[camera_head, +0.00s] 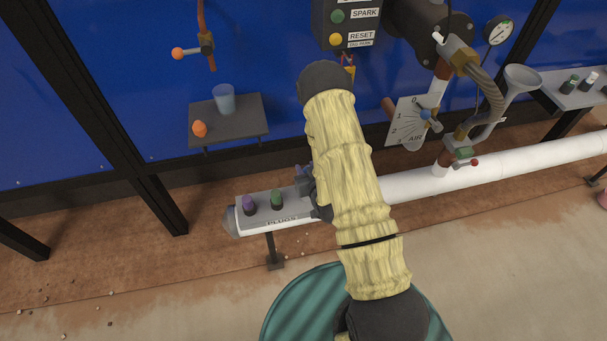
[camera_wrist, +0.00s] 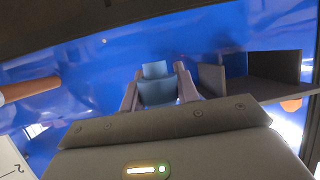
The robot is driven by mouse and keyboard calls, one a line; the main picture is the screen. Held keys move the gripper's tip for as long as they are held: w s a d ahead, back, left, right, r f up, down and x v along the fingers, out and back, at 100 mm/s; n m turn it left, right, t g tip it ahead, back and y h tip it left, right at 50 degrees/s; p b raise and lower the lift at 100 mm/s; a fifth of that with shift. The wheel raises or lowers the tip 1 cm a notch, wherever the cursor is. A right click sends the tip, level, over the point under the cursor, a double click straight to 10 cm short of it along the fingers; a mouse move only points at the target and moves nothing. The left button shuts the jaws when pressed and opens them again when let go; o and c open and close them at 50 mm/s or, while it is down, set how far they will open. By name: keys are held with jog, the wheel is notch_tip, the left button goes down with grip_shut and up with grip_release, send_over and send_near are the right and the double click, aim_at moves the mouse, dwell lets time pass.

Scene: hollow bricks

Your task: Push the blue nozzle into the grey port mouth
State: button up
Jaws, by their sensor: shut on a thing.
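My gripper (camera_wrist: 158,74) is shut on the blue nozzle (camera_wrist: 158,90), a pale blue, stepped piece between the two fingers in the wrist view. The nozzle's narrower end points away from the wrist, towards the blue wall. In the head view my arm covers most of the gripper (camera_head: 304,182); only a dark part shows left of the sleeve, above the pipe. I cannot make out the grey port mouth in either view; it may be behind my arm. No contact between nozzle and port can be seen.
A dark shelf (camera_head: 230,130) with a blue cup (camera_head: 224,98) and orange piece (camera_head: 199,128) is left of my arm. A plugs tray (camera_head: 262,214) lies on the white pipe (camera_head: 420,183). A dial plate (camera_head: 408,122) and valves stand right. A green drum (camera_head: 292,305) is below.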

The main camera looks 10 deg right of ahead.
jog(key=w+f+b, duration=0.1)
jog(key=b, duration=0.2)
jog(key=w+f+n+y+b, duration=0.1)
jog(key=w+b, duration=0.1)
jog(key=b, duration=0.1)
jog(key=shift+w, duration=0.1)
jog(key=shift+r, duration=0.2)
jog(key=shift+w, duration=0.1)
jog(key=shift+w, duration=0.1)
jog(key=shift+a+h+b, duration=0.25)
jog(key=shift+h+b, duration=0.05)
jog(key=shift+b, duration=0.05)
jog(key=shift+s+f+b, duration=0.2)
jog(key=shift+f+b, duration=0.1)
jog(key=shift+f, duration=0.05)
jog(key=shift+d+f+b, duration=0.2)
jog(key=shift+f+b, duration=0.25)
jog(key=shift+f, duration=0.1)
jog(key=shift+d+f+b, duration=0.2)
jog(key=shift+f+b, duration=0.25)
jog(key=shift+f, duration=0.1)
jog(key=shift+a+f+b, duration=0.15)
jog(key=shift+f+b, duration=1.15)
jog(key=shift+f, duration=0.15)
